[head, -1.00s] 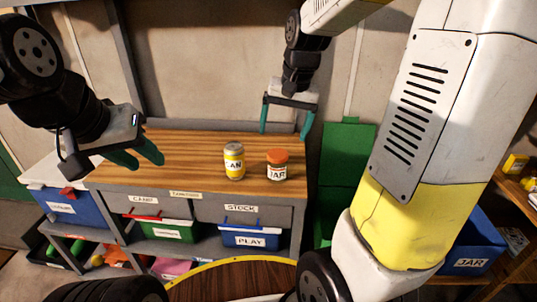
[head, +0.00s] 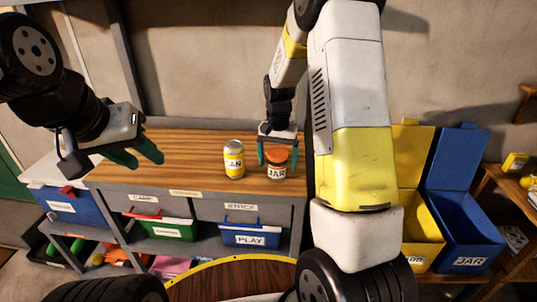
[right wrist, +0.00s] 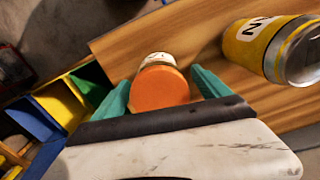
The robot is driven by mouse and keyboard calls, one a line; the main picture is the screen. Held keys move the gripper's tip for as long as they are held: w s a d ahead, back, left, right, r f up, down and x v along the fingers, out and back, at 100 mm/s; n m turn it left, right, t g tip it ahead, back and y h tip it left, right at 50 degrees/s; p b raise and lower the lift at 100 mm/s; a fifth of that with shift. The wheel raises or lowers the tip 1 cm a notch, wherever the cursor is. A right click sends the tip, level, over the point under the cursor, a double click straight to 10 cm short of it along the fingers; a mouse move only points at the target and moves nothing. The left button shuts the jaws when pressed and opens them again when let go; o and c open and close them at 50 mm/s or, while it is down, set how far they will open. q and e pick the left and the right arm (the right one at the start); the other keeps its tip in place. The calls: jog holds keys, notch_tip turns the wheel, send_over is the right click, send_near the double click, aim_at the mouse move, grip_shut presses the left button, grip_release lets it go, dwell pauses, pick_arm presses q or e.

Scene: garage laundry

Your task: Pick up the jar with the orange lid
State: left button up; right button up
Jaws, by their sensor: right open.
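The jar with the orange lid (head: 277,167) stands upright on the wooden bench top, labelled JAR. In the right wrist view its orange lid (right wrist: 160,88) lies between the two green fingers. My right gripper (head: 278,158) is open, with its fingers on either side of the jar; I cannot tell whether they touch it. A yellow can (head: 234,160) stands just left of the jar, and it also shows at the upper right of the right wrist view (right wrist: 270,45). My left gripper (head: 137,157) is open and empty over the bench's left end.
The wooden bench top (head: 190,148) is otherwise clear. Below it sit a green bin (head: 165,228) and a blue PLAY bin (head: 243,235). Right of the bench stand a yellow bin (head: 424,228) and a blue JAR bin (head: 470,240). A wall rises close behind the bench.

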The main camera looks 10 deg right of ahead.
jog(key=shift+f, duration=0.75)
jog(key=c, duration=1.6)
jog(key=shift+r, duration=0.1)
